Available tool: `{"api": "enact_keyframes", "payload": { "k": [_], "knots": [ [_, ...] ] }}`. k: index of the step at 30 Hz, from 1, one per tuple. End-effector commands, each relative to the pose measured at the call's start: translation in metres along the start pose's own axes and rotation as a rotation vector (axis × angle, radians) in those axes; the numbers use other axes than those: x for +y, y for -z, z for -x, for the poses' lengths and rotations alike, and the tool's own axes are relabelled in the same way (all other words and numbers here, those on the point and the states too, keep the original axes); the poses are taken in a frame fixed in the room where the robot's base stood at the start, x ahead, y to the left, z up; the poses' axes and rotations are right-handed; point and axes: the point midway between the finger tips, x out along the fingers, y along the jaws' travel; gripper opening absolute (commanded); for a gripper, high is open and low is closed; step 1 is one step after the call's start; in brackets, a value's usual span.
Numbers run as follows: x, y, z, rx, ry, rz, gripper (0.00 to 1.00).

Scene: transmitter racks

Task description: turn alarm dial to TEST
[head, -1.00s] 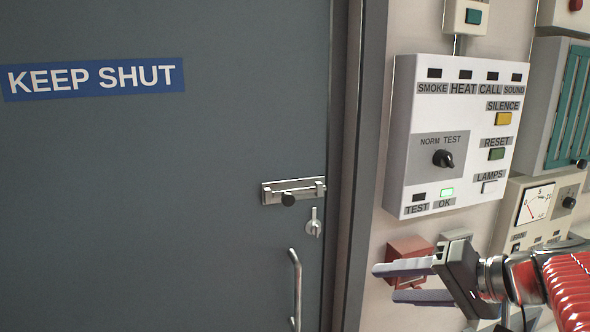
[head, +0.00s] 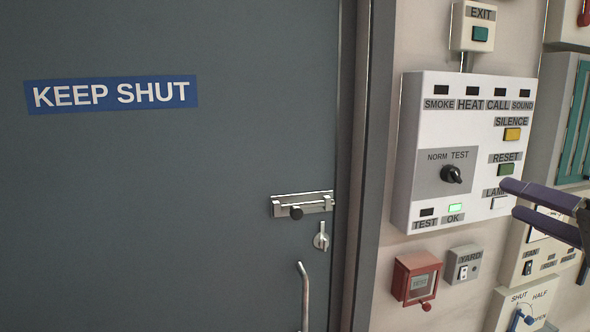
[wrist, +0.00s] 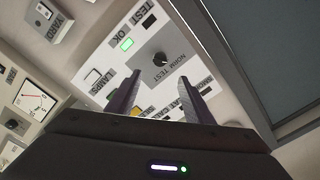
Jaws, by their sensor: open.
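The alarm dial (head: 451,174) is a black round knob on a grey plate of the white alarm panel (head: 408,150). NORM is printed above it to the left and TEST above it to the right. Its exact pointing direction is too small to tell. My gripper (head: 513,199) is open and empty, right of the dial, with its fingers pointing left and overlapping the LAMPS label. In the wrist view the dial (wrist: 162,60) shows beyond and between the two fingertips of my gripper (wrist: 160,78), apart from them. The green OK lamp (head: 455,208) is lit.
Yellow SILENCE (head: 512,134) and green RESET (head: 506,169) buttons sit right of the dial. Below the panel are a red box (head: 414,278) and the YARD switch (head: 463,265). A grey door (head: 180,200) with a bolt (head: 300,205) fills the left.

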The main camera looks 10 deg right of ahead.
Motion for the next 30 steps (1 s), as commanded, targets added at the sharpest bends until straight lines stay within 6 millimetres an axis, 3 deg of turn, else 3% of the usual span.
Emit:
{"api": "enact_keyframes", "payload": {
  "k": [11, 30],
  "knots": [
    [0.0, 0.0, -0.011, -0.002, 0.0, -0.001, 0.47],
    [0.001, -0.001, -0.08, -0.002, -0.001, -0.001, 0.47]
  ]
}}
